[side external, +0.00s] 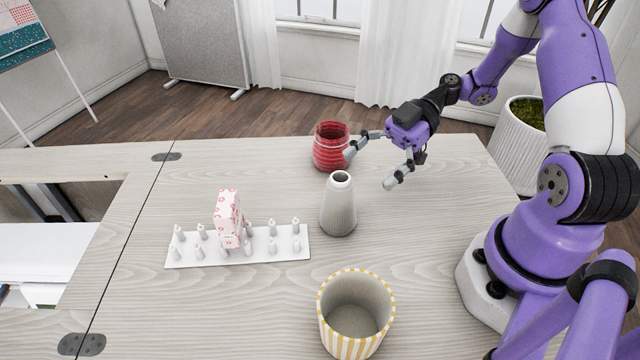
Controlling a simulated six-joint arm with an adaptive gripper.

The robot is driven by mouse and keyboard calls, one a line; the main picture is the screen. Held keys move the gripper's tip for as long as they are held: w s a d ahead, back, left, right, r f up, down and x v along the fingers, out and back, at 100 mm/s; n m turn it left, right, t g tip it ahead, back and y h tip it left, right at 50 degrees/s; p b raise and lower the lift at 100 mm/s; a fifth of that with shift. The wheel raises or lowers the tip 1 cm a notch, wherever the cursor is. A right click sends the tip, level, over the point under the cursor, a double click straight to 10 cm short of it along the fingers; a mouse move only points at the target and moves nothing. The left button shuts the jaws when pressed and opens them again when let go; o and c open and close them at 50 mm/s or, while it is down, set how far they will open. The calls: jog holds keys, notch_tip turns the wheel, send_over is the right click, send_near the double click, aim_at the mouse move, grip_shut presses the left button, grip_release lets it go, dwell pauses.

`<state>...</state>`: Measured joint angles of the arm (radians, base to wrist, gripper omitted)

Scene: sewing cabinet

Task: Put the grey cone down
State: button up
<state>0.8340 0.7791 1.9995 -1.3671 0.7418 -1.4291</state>
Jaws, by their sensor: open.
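The grey cone (339,207) is a ribbed, tapering piece with a dark hole at its top. It stands upright on the pale wooden tabletop (420,270), near the middle. My gripper (369,168) is open and empty, up and to the right of the cone. Its fingers point to the lower left, with a clear gap between them. One fingertip overlaps the edge of the red jar in the picture; I cannot tell whether they touch. No finger is around the cone.
The red jar (330,147) stands behind the cone. A yellow-striped pot (355,318) stands in front. A white peg rack (190,258) with several pegs is at left, with a pink-patterned block (228,214) upright on it. The table's right side is largely clear.

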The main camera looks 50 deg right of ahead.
aim_at(339, 196)
jog(key=x, duration=0.7)
jog(key=shift+a+f, duration=0.15)
jog(key=c, duration=1.4)
